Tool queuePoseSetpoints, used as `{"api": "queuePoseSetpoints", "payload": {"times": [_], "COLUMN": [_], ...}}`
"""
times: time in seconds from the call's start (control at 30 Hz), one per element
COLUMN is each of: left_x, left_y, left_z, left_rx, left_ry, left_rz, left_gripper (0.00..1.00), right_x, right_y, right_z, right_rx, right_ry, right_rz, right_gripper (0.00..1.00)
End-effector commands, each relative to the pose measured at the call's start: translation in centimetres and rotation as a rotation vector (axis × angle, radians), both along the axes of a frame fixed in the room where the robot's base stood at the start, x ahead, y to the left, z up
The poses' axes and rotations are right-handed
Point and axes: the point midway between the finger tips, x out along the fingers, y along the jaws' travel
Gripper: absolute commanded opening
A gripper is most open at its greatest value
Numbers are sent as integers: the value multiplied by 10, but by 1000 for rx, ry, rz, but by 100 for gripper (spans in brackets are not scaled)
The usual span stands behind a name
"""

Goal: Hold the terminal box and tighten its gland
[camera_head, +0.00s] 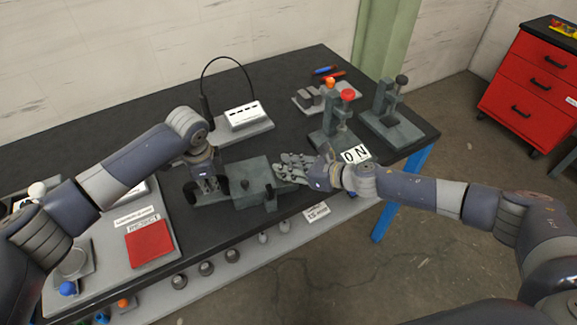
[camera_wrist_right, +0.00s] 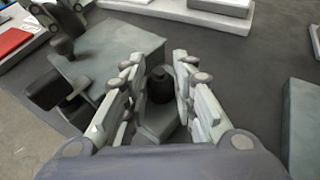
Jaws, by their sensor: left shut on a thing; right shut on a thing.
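The grey-green terminal box (camera_head: 250,180) sits near the front edge of the black bench. It also shows at upper left in the right wrist view (camera_wrist_right: 115,55). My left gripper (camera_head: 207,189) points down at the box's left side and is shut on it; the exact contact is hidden. My right gripper (camera_head: 283,169) reaches in from the right at the box's right side. The gland is hidden by the fingers in the head view.
A white block with a looped cable (camera_head: 242,115) is behind. A red square (camera_head: 149,243) lies at left. A red drawer cabinet (camera_head: 528,80) stands apart.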

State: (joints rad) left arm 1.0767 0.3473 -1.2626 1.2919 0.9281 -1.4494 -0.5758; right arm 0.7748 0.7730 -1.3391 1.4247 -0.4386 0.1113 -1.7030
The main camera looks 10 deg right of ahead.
Motion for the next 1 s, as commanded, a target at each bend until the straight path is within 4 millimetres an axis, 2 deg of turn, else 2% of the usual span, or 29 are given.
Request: {"api": "queuePoseSetpoints", "payload": {"times": [0.6,1.0], "left_x": [0,0], "left_y": [-1,-2], "left_z": [2,2], "left_rx": [-3,-3], "left_ry": [-1,-1], "left_rz": [-2,-3], "left_gripper": [0,0], "right_x": [-4,-4], "right_y": [7,8], "right_z": [1,2], "right_rx": [7,4], "right_ry": [0,-3], "right_rz": [-422,-589], "right_gripper": [2,2]}}
